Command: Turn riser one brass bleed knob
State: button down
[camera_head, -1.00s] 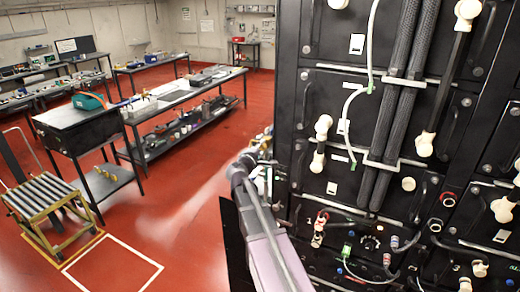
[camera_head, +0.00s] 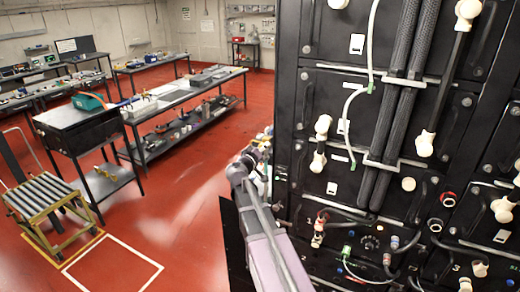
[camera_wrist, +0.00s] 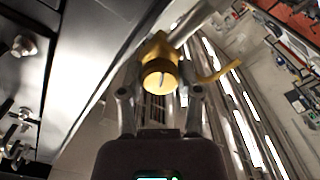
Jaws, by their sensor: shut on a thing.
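The brass bleed knob (camera_wrist: 160,78) shows in the middle of the wrist view as a yellow round end with a slot across its face, on a yellow body with a side lever at right. A grey pipe runs up from it. My gripper (camera_wrist: 160,92) has one finger on each side of the knob and is shut on it. In the head view my arm reaches up along the left side of the black battery rack (camera_head: 338,93). The fingers and knob are not clear there, and no riser label is readable.
The rack front carries thick black cables (camera_head: 397,110), white connectors (camera_head: 424,145) and several small plugs close to my arm. To the left, workbenches (camera_head: 190,92) and a roller cart (camera_head: 50,200) stand on the red floor, which is open between them and the rack.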

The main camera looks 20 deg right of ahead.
jog(key=m, duration=0.6)
dwell(0.4)
jog(key=shift+c, duration=1.5)
grip_release()
jog(key=shift+d, duration=0.15)
jog(key=v, duration=1.2)
